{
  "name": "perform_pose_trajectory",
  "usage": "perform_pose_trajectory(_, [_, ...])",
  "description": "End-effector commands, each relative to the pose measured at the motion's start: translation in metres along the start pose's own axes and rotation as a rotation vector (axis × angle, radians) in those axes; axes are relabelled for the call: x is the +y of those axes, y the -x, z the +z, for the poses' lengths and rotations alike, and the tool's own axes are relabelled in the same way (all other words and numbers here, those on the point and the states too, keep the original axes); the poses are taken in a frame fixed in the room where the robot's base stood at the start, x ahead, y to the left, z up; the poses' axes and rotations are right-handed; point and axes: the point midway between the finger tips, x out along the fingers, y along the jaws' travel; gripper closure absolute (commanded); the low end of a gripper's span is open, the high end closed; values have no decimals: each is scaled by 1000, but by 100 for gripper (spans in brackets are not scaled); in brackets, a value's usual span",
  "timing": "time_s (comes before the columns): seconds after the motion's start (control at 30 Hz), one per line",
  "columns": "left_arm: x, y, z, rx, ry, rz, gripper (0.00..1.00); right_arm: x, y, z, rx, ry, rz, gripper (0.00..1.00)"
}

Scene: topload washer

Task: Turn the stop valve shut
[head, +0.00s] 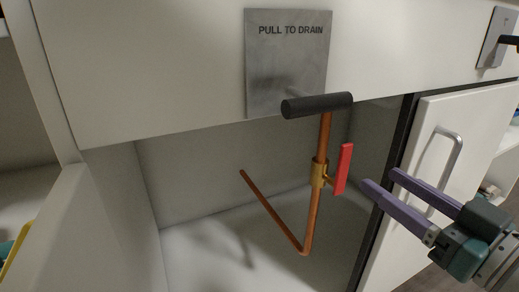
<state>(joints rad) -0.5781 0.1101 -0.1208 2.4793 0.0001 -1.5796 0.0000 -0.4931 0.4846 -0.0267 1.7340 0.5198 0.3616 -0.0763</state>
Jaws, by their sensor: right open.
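The stop valve has a brass body (319,174) on an upright copper pipe (311,215). Its red lever (343,169) stands nearly upright, roughly in line with the pipe, on the pipe's right side. My right gripper (379,178) is just to the right of the red lever, its two purple fingers pointing left towards it. It is open and nothing shows between the fingers. A small gap shows between the fingertips and the lever. My left gripper is not in view.
A black T-shaped grip (317,105) sticks out above the valve, in front of a metal plate (287,60) marked "PULL TO DRAIN". An open white door (440,150) with a metal handle (448,165) stands behind my right gripper. The cabinet floor (200,265) is bare left of the pipe.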

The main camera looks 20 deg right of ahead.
Motion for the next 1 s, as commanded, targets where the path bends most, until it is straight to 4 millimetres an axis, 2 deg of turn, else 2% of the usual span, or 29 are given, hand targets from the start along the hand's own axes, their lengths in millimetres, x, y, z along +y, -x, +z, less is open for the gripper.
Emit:
perform_pose_trajectory(0.3, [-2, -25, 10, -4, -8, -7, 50, 0, -57, 1, 7, 0, 0, 43])
perform_pose_trajectory(0.5, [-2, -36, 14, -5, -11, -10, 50, -1, -85, 1, 3, -1, -1, 43])
perform_pose_trajectory(0.63, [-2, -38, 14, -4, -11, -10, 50, -1, -93, 0, -1, -1, -1, 43])
perform_pose_trajectory(0.9, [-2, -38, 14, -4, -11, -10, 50, -1, -94, -1, -2, 0, -1, 43])
perform_pose_trajectory(1.0, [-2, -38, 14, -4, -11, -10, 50, -1, -94, -1, -2, 0, -1, 52])
